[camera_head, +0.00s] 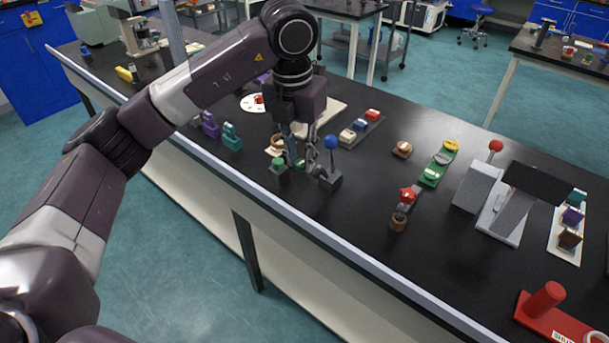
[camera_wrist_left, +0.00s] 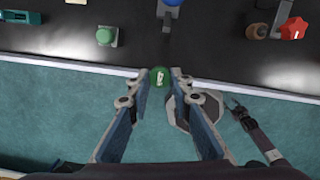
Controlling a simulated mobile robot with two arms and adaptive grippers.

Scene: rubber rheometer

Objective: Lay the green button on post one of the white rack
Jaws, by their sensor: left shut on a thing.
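The green button (camera_wrist_left: 159,77) is a small round green disc with a pale mark. It sits between the fingertips of my left gripper (camera_wrist_left: 160,82) in the left wrist view. In the head view the left gripper (camera_head: 294,160) is shut on it near the table's front edge, and the button is hard to make out there. A white strip (camera_head: 563,254) bearing teal, purple and brown blocks lies at the far right; I cannot tell whether it is the white rack. Part of what looks like my right gripper (camera_wrist_left: 236,106) shows small in the wrist view, its fingers unclear.
A green domed piece on a grey base (camera_head: 278,165) and a blue-knobbed lever (camera_head: 330,143) stand close to the left gripper. A green strip (camera_head: 430,178) with buttons, a red star-shaped knob (camera_head: 407,195) and a grey device (camera_head: 480,188) stand to the right.

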